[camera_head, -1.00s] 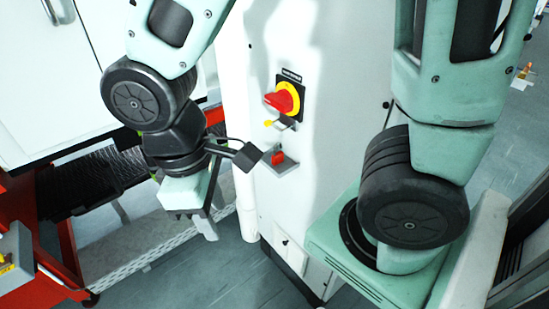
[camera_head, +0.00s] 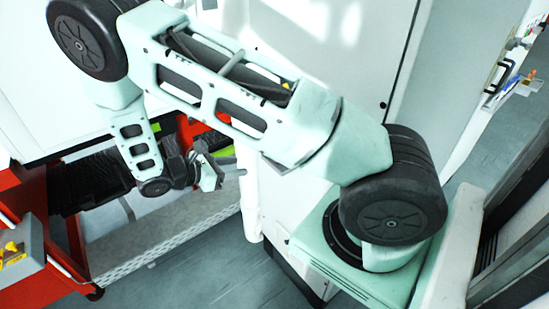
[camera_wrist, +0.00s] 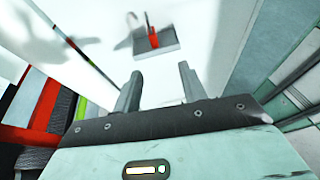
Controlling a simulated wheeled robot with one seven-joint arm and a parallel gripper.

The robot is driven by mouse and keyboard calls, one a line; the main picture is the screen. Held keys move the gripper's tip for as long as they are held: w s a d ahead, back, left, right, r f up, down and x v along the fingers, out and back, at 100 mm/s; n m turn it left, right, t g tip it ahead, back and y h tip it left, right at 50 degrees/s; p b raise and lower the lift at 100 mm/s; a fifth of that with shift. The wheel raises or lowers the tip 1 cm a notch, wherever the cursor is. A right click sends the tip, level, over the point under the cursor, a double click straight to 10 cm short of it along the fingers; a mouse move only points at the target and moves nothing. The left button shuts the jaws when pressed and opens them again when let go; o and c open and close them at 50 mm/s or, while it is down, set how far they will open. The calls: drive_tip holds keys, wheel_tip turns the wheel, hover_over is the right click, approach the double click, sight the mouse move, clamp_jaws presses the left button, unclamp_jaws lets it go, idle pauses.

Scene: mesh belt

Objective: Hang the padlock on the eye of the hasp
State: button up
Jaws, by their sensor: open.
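The red padlock (camera_wrist: 153,40) stands at a small grey shelf (camera_wrist: 170,50) on the white cabinet front, near the top of the wrist view. Its thin shackle points up. My gripper (camera_wrist: 160,71) is open and empty, its two fingers spread below the shelf in that view, apart from the padlock. In the head view my gripper (camera_head: 209,174) is at the left of the cabinet, and my arm hides the shelf and padlock. I cannot make out the hasp or its eye in either view.
A sliver of the yellow switch plate (camera_head: 287,85) shows past my arm. A red cart (camera_head: 62,240) with a grey box (camera_head: 22,262) stands at the left. A black mesh belt (camera_head: 90,178) lies behind it. The floor in front is clear.

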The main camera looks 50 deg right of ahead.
drive_tip(key=shift+n+h, duration=0.3)
drive_tip(key=shift+h, duration=0.1)
drive_tip(key=p+x, duration=0.2)
drive_tip(key=x, duration=0.4)
drive_tip(key=p+x, duration=0.3)
drive_tip(key=x, duration=0.2)
drive_tip(key=w+p+x, duration=0.1)
drive_tip(key=p+x, duration=0.2)
drive_tip(key=x, duration=0.3)
drive_tip(key=shift+d+r, duration=0.15)
drive_tip(key=shift+d, duration=0.3)
drive_tip(key=shift+s+d, duration=0.1)
drive_tip(key=shift+d, duration=0.2)
drive_tip(key=shift+f, duration=0.25)
clamp_jaws()
